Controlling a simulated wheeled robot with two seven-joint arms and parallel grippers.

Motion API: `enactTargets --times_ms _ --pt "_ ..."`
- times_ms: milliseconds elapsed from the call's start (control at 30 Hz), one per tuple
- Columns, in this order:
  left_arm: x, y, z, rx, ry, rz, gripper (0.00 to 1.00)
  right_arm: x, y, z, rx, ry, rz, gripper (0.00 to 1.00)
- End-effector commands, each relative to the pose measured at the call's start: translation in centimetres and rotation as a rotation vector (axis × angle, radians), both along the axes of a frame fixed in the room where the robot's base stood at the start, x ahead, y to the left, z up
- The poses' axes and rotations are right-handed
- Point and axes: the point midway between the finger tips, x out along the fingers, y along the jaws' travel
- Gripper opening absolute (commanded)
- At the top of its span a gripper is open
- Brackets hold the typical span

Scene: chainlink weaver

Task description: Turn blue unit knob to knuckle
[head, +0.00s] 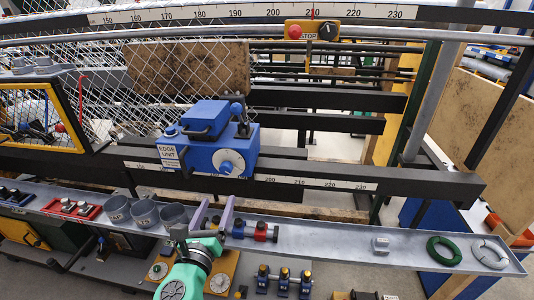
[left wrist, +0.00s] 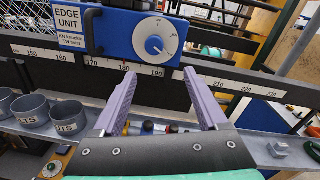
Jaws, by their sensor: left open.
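The blue edge unit (head: 209,145) sits on the black scaled rail in the head view, with a label reading EDGE UNIT. Its round white knob (head: 230,163) faces me at the lower right of the unit. In the left wrist view the knob (left wrist: 155,40) has a small blue pointer near its centre; the dial marks are too small to read. My left gripper (head: 217,205) is open and empty, below and in front of the knob and apart from it. In the left wrist view its two purple fingers (left wrist: 161,75) point up toward the knob from below. My right gripper is not in view.
A scaled rail (head: 330,183) runs under the unit. A grey tray (head: 330,240) below it holds grey cups (head: 145,213), blue and red parts (head: 255,231), a green ring (head: 444,250) and a grey ring (head: 489,252). Wire mesh (head: 100,70) hangs behind at left.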

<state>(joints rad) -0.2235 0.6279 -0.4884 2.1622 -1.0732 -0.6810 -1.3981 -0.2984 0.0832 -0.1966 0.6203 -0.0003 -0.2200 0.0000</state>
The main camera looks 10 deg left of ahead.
Motion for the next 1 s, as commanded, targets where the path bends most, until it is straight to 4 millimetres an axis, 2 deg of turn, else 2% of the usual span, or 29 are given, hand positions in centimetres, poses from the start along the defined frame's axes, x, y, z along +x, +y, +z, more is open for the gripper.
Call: enactTargets --times_ms 33,167,367,500,600,767,1000 --pt "0.0 -0.1 0.6 0.014 -0.012 -0.002 0.76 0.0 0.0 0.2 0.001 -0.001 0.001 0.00" --pt "1.7 -0.1 0.8 0.017 -0.016 0.001 0.76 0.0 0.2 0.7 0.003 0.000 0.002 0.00" --pt "7.0 -0.3 0.8 0.013 -0.016 0.001 0.76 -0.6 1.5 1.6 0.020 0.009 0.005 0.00" --pt "10.7 -0.3 0.6 0.011 -0.014 0.001 0.76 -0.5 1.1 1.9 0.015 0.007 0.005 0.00" --pt "12.7 -0.4 0.4 0.011 -0.013 0.000 0.76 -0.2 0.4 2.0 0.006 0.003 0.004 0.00" --pt "14.3 -0.4 0.3 0.010 -0.010 -0.002 0.76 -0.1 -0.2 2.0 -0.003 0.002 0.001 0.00" --pt "14.4 -0.4 0.3 0.010 -0.010 -0.003 0.76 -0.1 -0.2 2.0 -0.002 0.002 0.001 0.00"
